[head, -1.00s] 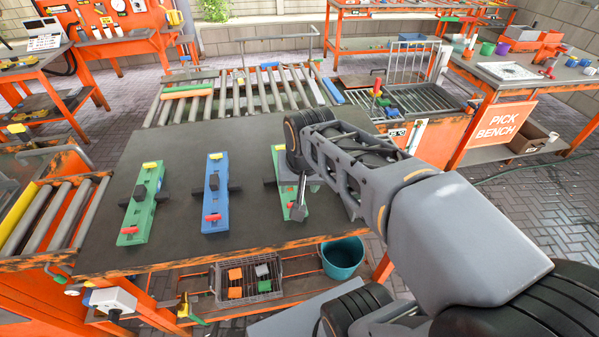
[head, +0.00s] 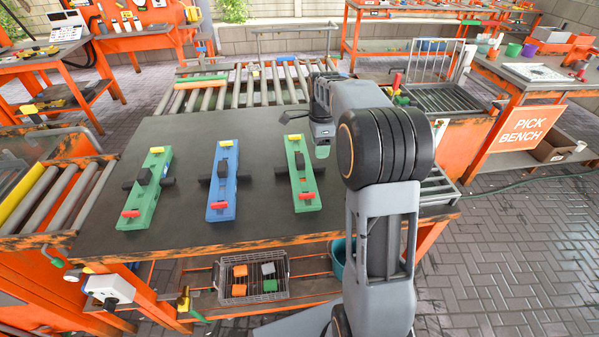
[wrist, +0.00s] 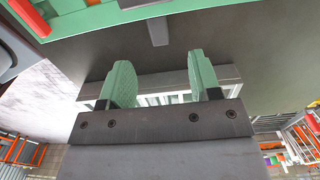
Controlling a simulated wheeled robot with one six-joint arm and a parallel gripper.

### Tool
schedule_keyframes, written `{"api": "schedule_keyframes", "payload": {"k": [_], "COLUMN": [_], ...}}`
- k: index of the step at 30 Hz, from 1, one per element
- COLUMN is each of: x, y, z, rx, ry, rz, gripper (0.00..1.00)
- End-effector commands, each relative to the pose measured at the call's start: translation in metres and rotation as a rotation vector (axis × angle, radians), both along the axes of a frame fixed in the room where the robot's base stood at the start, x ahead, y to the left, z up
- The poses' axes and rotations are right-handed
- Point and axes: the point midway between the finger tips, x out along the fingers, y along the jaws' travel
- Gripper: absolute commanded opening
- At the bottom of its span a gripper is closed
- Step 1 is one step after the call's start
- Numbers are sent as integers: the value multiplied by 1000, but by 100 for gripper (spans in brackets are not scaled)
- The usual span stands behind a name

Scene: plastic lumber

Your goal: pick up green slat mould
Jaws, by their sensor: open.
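Two long green slat moulds lie on the dark bench top in the head view, the left one (head: 147,195) and the right one (head: 302,172). Each has a dark crossbar, a yellow block at the far end and a red piece at the near end. A similar blue mould (head: 222,180) lies between them. My gripper (head: 322,150) is just right of the right green mould, apart from it. In the wrist view my gripper (wrist: 163,82) is open and empty, with green pads. A green mould (wrist: 95,18) with a dark bar crosses the top edge.
The bench top (head: 190,130) is clear around the moulds. A roller conveyor (head: 245,85) stands behind it and another rack of rollers (head: 50,200) at left. A wire basket (head: 252,290) with coloured blocks sits on the shelf below. A pick bench (head: 515,80) stands at right.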

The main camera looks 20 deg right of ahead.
Motion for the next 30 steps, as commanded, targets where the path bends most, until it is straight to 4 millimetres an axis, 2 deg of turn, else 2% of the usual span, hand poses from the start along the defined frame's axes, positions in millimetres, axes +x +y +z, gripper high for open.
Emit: {"api": "schedule_keyframes", "payload": {"k": [3,11,21,30], "x": [0,0,-2,-2], "y": [1,1,-2,-2], "z": [-17,-31,-73,-80], "rx": [0,0,0,0], "ry": [2,0,1,-1], "rz": [2,3,3,3], "gripper": [57,57,57,57]}}
